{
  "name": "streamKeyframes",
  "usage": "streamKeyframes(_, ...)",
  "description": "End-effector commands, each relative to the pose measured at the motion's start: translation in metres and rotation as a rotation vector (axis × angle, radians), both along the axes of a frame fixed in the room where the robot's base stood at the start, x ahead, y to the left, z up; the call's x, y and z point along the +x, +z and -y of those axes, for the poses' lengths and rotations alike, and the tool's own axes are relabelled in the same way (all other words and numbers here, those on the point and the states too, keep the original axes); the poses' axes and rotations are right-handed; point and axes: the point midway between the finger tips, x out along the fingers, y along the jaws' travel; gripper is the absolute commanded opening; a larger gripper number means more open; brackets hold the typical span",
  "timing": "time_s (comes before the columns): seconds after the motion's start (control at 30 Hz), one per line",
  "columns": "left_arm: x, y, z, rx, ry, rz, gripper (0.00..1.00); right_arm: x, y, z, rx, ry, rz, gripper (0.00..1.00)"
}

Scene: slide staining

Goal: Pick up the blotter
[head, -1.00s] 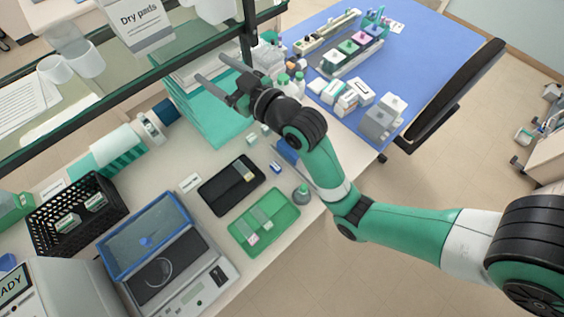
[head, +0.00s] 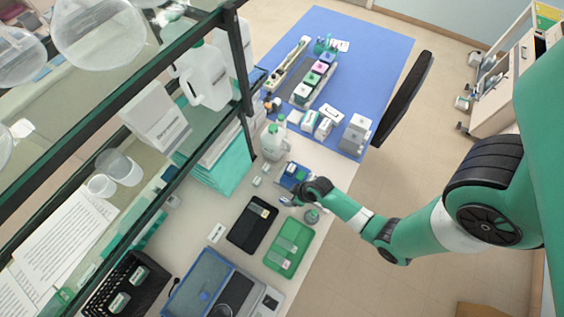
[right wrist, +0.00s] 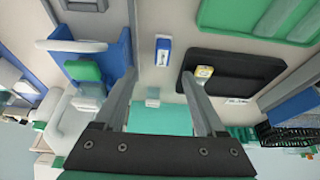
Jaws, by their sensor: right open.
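I cannot tell for sure which thing is the blotter. One candidate is a blue piece with a white bar (right wrist: 72,45) at the upper left of the right wrist view; in the head view it looks like the blue thing (head: 294,174) just beyond my right gripper (head: 287,200). A small blue and white item (right wrist: 163,50) lies on the bench beyond and between my fingertips in the wrist view. My right gripper also shows there (right wrist: 158,76), fingers wide apart and empty. In the head view its fingers are small and partly hidden by the wrist. My left gripper is out of view.
A black tray (head: 243,235) and a green tray (head: 275,262) with slides lie on the bench nearby. White jugs (head: 271,143) stand behind. A dark-framed shelf (head: 166,193) overhangs the bench's left side.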

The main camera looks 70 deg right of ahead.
Motion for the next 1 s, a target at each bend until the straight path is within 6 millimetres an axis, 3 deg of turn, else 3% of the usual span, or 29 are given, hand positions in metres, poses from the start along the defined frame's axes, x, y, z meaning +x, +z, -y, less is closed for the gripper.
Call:
streamKeyframes(0.07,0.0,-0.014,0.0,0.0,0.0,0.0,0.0,0.007,-0.021,0.002,0.0,0.0,-0.001,0.72)
streamKeyframes(0.4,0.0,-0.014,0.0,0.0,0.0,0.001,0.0,0.014,-0.036,0.003,0.0,0.0,0.0,0.72)
streamKeyframes(0.7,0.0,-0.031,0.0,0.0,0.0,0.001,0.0,0.027,-0.079,0.003,0.0,0.0,0.001,0.72)
streamKeyframes(1.0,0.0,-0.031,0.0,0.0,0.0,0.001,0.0,0.029,-0.081,0.004,0.0,-0.001,0.002,0.71)
